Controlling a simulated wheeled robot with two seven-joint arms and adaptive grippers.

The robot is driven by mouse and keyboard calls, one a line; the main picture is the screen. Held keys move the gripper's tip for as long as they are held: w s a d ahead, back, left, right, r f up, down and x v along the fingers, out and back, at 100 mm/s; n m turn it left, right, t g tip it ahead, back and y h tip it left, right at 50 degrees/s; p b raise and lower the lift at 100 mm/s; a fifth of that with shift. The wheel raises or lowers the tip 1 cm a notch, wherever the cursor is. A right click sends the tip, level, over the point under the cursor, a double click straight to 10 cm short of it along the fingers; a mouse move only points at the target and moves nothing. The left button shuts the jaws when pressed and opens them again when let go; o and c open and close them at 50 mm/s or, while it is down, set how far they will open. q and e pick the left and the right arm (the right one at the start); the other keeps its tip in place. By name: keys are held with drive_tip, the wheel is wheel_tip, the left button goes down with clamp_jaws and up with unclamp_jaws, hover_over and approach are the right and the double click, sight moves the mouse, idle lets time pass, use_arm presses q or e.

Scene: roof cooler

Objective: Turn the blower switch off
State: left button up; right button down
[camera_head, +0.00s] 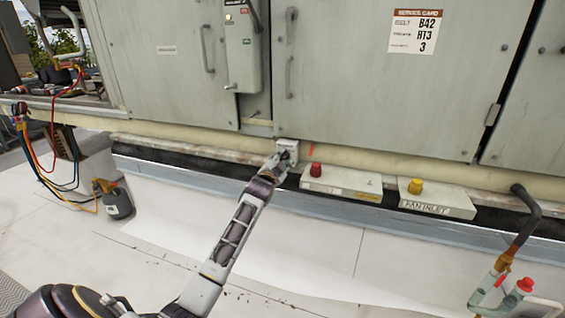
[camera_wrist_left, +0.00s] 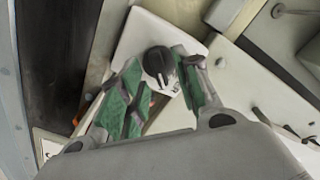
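The blower switch is a black rotary knob (camera_wrist_left: 158,62) with a pale pointer mark, on a small white box (camera_wrist_left: 140,35). In the head view the white box (camera_head: 288,147) sits low on the unit, under the grey panels. My left gripper (camera_head: 283,160) is right at the box in the head view and covers part of it. In the left wrist view my left gripper's green-padded fingers (camera_wrist_left: 160,88) are apart, one on each side of the knob. I cannot tell whether either finger touches it. My right gripper is not in view.
A ledge right of the switch carries a red-knob plate (camera_head: 340,182) and a yellow-knob plate labelled fan inlet (camera_head: 436,197). A grey disconnect box (camera_head: 243,45) hangs above. A bent pipe (camera_head: 525,225) rises at right.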

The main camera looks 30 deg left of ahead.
use_arm(q)
drive_tip(key=shift+w, duration=0.1)
drive_tip(key=shift+c, duration=0.3)
clamp_jaws()
